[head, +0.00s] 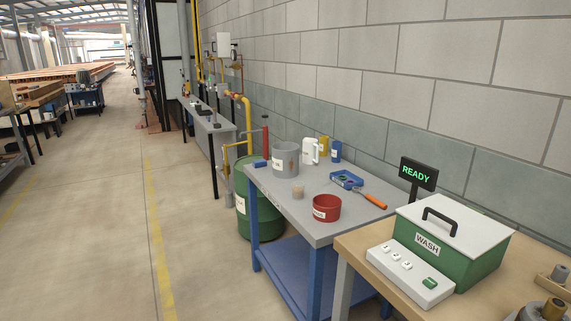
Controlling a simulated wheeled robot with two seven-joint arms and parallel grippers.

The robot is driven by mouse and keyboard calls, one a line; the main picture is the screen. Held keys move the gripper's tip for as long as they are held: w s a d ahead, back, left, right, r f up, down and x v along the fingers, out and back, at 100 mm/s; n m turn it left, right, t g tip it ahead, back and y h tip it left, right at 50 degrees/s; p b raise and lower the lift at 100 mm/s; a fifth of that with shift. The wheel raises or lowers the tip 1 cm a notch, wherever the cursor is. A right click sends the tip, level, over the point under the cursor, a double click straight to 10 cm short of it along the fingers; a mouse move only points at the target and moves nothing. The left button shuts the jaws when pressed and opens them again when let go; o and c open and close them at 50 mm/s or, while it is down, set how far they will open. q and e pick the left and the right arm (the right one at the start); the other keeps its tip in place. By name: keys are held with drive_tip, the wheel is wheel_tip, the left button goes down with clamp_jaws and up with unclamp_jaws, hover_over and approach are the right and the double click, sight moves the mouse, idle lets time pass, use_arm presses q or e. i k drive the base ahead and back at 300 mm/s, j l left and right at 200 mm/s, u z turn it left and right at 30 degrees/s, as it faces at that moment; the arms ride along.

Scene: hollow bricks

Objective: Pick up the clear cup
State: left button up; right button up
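A small, see-through cup (298,192) stands on the grey top of the blue-legged table (262,185). It looks pale beige, but it is too small to tell whether anything is in it. It stands left of a red bowl (327,208) and in front of a larger grey container (286,160), apart from both. Neither of my grippers shows in the head view.
A white jug (310,150), a blue tray (346,180) and an orange-handled tool (369,198) are also on the table. A green wash box (455,245) stands on a wooden bench at right. Open floor (100,240) lies left.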

sight(298, 191)
drive_tip(key=i+j+z, duration=0.1)
drive_tip(key=z, duration=0.35)
drive_tip(key=i+j+z, duration=0.25)
drive_tip(key=z, duration=0.25)
